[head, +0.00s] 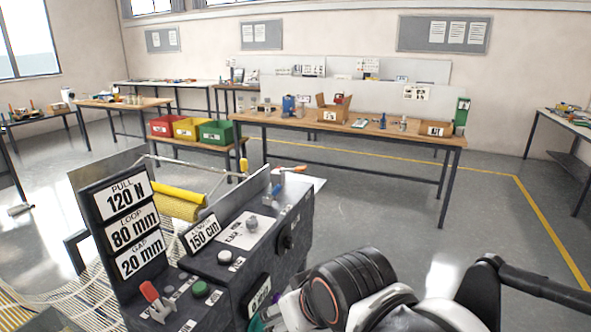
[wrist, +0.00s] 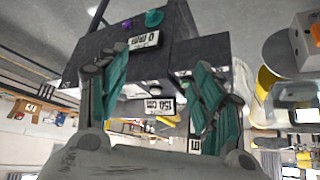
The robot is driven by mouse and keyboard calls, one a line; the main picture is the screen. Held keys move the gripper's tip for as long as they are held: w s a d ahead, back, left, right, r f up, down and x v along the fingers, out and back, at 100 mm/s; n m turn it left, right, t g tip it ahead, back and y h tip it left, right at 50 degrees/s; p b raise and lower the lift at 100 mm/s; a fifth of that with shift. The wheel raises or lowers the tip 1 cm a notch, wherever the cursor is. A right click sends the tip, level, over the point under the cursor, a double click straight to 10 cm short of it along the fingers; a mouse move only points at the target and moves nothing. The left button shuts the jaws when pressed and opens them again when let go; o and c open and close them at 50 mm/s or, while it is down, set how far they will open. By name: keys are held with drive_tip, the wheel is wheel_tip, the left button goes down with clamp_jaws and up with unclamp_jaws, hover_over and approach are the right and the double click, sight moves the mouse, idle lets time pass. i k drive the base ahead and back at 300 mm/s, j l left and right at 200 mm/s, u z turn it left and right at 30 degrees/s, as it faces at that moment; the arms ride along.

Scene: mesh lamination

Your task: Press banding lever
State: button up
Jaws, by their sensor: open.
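A dark machine console (head: 235,270) stands at the lower middle of the head view. In the head view my arm's wrist covers most of the gripper, low and to the right of the lever.
Signs (head: 124,225) for pull, loop and gap stand at the console's left. A yellow roll (head: 178,203) and pale mesh (head: 80,290) lie behind and left. A long workbench (head: 345,130) and coloured bins (head: 215,133) stand farther back. The floor at right is clear.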

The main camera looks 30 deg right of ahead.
sight(298, 169)
drive_tip(key=i+l, duration=0.25)
drive_tip(key=l, duration=0.15)
drive_tip(key=i+l, duration=0.2)
drive_tip(key=l, duration=0.15)
drive_tip(key=i+l, duration=0.25)
drive_tip(key=l, duration=0.15)
drive_tip(key=i+l, duration=0.2)
drive_tip(key=l, duration=0.2)
drive_tip(key=i+l, duration=0.25)
drive_tip(key=l+u, duration=0.05)
drive_tip(key=l, duration=0.05)
